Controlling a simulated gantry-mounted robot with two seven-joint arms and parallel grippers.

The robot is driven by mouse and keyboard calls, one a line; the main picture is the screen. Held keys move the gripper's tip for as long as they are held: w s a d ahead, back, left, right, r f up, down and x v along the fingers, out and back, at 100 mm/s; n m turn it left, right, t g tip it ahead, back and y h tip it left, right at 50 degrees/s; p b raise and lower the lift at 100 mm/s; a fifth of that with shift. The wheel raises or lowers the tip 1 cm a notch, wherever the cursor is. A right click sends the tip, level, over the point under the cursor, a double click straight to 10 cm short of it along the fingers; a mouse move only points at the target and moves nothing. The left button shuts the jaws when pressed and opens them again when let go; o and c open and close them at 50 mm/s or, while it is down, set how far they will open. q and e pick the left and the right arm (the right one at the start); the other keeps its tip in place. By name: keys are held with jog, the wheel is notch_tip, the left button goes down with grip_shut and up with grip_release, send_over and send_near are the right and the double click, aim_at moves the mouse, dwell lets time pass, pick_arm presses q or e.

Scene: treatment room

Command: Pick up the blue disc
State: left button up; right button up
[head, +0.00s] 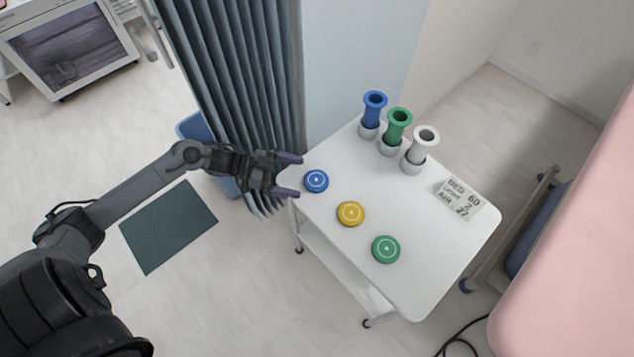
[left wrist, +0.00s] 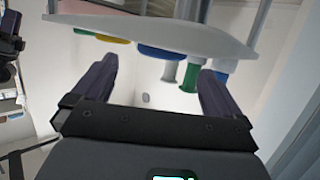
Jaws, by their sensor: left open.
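The blue disc (head: 316,181) lies flat near the left corner of the white trolley top (head: 440,270). My left gripper (head: 298,175) is open and empty, with its fingertips at the trolley's left edge, just left of the blue disc. The disc does not look to be between the fingers. The left wrist view appears upside down; there the blue disc (left wrist: 160,52) shows ahead of the open left gripper (left wrist: 158,80), between the two fingers in the picture. My right gripper is not in view.
A yellow disc (head: 351,213) and a green disc (head: 386,249) lie in a row beyond the blue one. Blue (head: 373,112), green (head: 396,128) and white (head: 422,146) flanged tubes stand at the back, beside a label card (head: 460,197). A curtain (head: 245,80) hangs behind my left gripper.

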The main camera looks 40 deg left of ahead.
aim_at(306, 178)
pick_arm(q)
jog(key=shift+w+d+f+b, duration=0.35)
jog(key=shift+w+d+b, duration=0.1)
jog(key=shift+b, duration=0.05)
jog(key=b+x, duration=0.1)
jog(key=x, duration=0.2)
jog(key=shift+w+d, duration=0.1)
jog(key=shift+w, duration=0.05)
jog(key=shift+w+f+b, duration=0.1)
jog(key=shift+f+b, duration=0.05)
jog(key=shift+b, duration=0.2)
jog(key=shift+d+f, duration=0.1)
